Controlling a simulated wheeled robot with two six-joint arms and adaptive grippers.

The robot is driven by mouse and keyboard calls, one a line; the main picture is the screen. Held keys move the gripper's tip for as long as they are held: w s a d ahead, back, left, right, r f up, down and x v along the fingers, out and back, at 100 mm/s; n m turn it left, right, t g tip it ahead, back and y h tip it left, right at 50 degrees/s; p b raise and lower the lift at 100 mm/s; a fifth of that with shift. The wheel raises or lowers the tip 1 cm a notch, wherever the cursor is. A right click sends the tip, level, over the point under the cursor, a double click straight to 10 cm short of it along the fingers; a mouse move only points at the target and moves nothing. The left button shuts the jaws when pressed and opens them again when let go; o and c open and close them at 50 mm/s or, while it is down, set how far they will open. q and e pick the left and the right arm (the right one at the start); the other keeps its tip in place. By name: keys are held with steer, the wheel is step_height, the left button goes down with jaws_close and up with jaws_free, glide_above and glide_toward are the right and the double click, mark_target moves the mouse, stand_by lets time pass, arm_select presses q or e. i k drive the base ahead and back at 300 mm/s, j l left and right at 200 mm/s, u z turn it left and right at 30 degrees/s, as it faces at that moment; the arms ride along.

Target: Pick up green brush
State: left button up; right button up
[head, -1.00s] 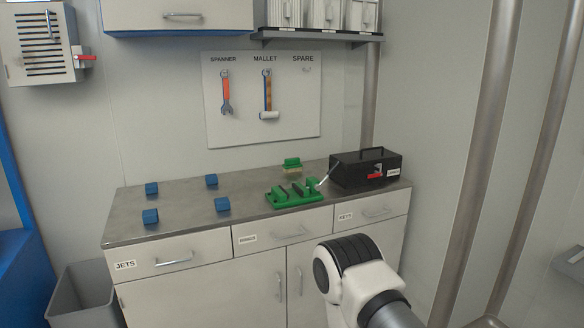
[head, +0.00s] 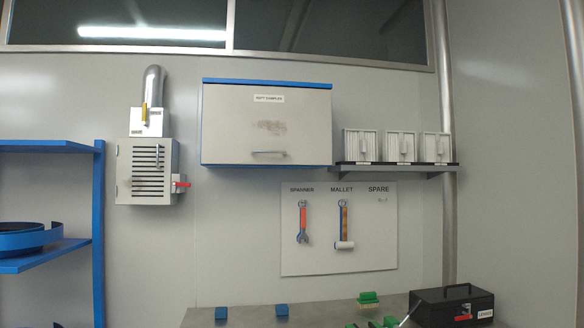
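The green brush (head: 368,298) stands on the back of the metal worktop (head: 250,315), left of the black toolbox. It has a green top and pale bristles below. In front of it, the top of a green fixture (head: 388,322) shows at the bottom edge of the head view; the rest is cut off. Neither of my grippers shows in this view.
Two blue blocks (head: 221,313) (head: 282,310) sit on the worktop. A black toolbox (head: 452,305) stands at the right. Above are a tool board (head: 340,260) with spanner and mallet, a wall cabinet (head: 267,125), and a shelf (head: 395,170) with white bins. Blue shelving (head: 98,230) stands left.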

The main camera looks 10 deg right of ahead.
mark_target(366, 301)
steer(key=i+l+u, duration=0.1)
steer(key=l+u, duration=0.2)
steer(key=u, duration=0.15)
steer(key=l+u, duration=0.45)
steer(key=i+j, duration=0.05)
